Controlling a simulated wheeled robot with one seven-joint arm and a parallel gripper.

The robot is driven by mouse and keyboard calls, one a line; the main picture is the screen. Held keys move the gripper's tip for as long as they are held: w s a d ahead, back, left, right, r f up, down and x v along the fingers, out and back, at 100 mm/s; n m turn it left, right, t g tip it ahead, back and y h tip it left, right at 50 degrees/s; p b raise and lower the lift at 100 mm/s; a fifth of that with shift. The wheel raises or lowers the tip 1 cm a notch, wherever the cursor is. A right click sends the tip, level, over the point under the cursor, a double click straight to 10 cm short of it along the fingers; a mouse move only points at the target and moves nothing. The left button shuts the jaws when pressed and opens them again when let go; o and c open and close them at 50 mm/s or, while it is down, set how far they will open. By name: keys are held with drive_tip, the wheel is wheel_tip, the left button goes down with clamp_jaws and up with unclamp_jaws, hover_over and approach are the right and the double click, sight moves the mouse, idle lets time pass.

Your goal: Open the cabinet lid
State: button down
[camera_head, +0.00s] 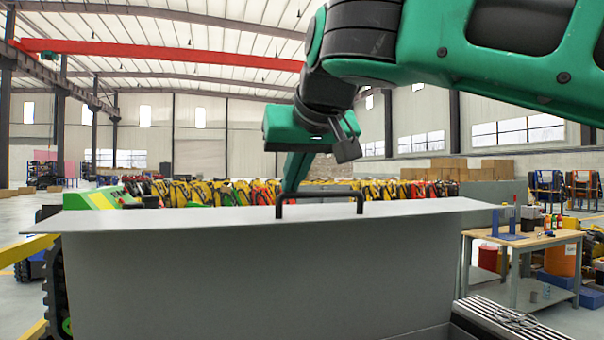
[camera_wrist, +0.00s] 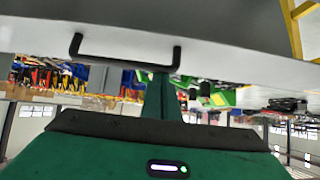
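The grey cabinet (camera_head: 250,285) stands close in front of me. Its wide, thin grey lid (camera_head: 420,210) lies roughly level across the top. A dark bar handle (camera_head: 330,194) stands up from the lid near its middle; in the wrist view the handle (camera_wrist: 125,57) hangs from the lid at the top. My green gripper (camera_head: 289,188) reaches down to the handle's left end in the head view. In the wrist view my gripper (camera_wrist: 161,78) meets the bar near its right end. The fingers overlap into one shape, so their gap and any contact are hidden.
A workbench (camera_head: 525,238) with tools and bottles stands to the right. A ribbed grey surface (camera_head: 510,318) lies low at the near right. Yellow rails (camera_head: 25,250) and a black track (camera_head: 55,290) are at the left. Many colourful machines line up behind the cabinet.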

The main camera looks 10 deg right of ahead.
drive_tip(key=shift+s+f, duration=0.3)
drive_tip(key=shift+s, duration=0.2)
drive_tip(key=shift+w+r, duration=0.1)
drive_tip(key=shift+w+r, duration=0.15)
drive_tip(key=shift+w, duration=0.05)
drive_tip(key=w+r, duration=0.1)
drive_tip(key=r, duration=0.1)
drive_tip(key=shift+w+a+r, duration=0.2)
drive_tip(key=shift+w+r, duration=0.2)
drive_tip(key=f+v, duration=0.1)
drive_tip(key=v, duration=0.8)
drive_tip(key=shift+s, duration=0.35)
drive_tip(key=shift+f, duration=0.1)
